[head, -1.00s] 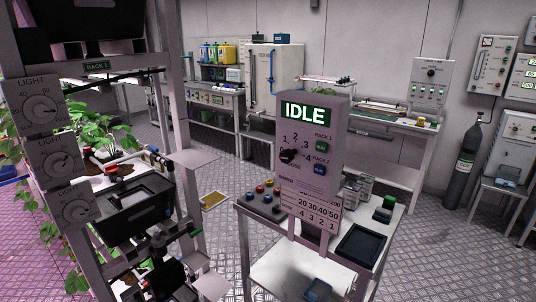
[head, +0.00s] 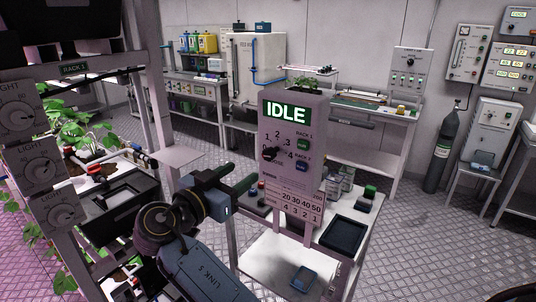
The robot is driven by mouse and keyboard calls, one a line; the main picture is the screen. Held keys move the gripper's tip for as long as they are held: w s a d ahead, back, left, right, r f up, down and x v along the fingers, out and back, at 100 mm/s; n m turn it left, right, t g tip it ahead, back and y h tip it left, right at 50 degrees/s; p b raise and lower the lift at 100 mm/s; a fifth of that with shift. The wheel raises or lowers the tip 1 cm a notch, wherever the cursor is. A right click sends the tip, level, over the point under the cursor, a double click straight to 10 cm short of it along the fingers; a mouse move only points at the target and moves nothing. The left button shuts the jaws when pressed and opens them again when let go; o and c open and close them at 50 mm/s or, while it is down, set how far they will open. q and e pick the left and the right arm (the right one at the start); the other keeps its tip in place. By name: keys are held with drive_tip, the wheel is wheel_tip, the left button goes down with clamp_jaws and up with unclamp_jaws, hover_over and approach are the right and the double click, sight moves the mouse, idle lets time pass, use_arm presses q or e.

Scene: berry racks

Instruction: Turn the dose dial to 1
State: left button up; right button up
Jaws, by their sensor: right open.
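The dose dial (head: 270,154) is a small black knob on the grey control panel (head: 310,150), with the numbers 1 to 4 around it. Its pointer is too small to read for certain. The panel's screen (head: 286,112) reads IDLE in white on green. My right gripper (head: 240,180) is open, to the left of the panel and a little below the dial, apart from the dial. Its fingers point toward the panel's lower left side, and it hides part of the table behind. My left gripper is not in view.
Rack 1 with light dials (head: 38,162) stands at left.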

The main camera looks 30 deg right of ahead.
sight(267, 156)
drive_tip(key=p+x, duration=0.2)
drive_tip(key=x, duration=1)
drive_tip(key=shift+p, duration=0.35)
